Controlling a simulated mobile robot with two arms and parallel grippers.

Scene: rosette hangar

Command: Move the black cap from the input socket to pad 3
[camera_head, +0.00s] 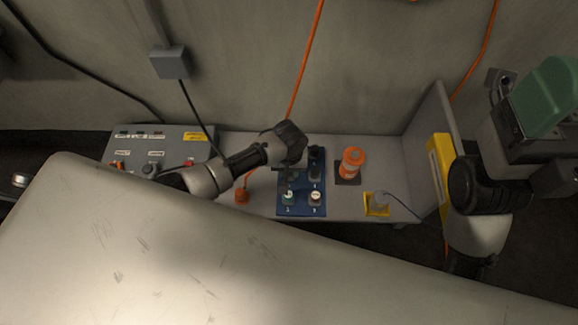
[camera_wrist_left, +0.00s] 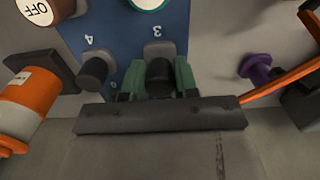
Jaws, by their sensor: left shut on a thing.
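The black cap (camera_wrist_left: 160,76) is between the green fingers of my left gripper (camera_wrist_left: 158,80) in the left wrist view. My left gripper is shut on it, right at the grey pad 3 (camera_wrist_left: 158,49). I cannot tell whether the cap rests on the pad. In the head view my left gripper (camera_head: 291,166) is over the left side of the blue board (camera_head: 302,209), and its dark wrist hides the cap. My right arm is at the right edge, with a green part (camera_head: 545,97) close to the camera; its jaw state is unclear.
Pad 4 beside the cap holds a black cylinder (camera_wrist_left: 93,73). An orange-and-white canister (camera_head: 352,162) stands right of the board. A yellow-based plug (camera_head: 378,201) with a cable is nearer. A purple part (camera_wrist_left: 256,70) and an orange cable lie on the other side. A control panel (camera_head: 170,140) stands left.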

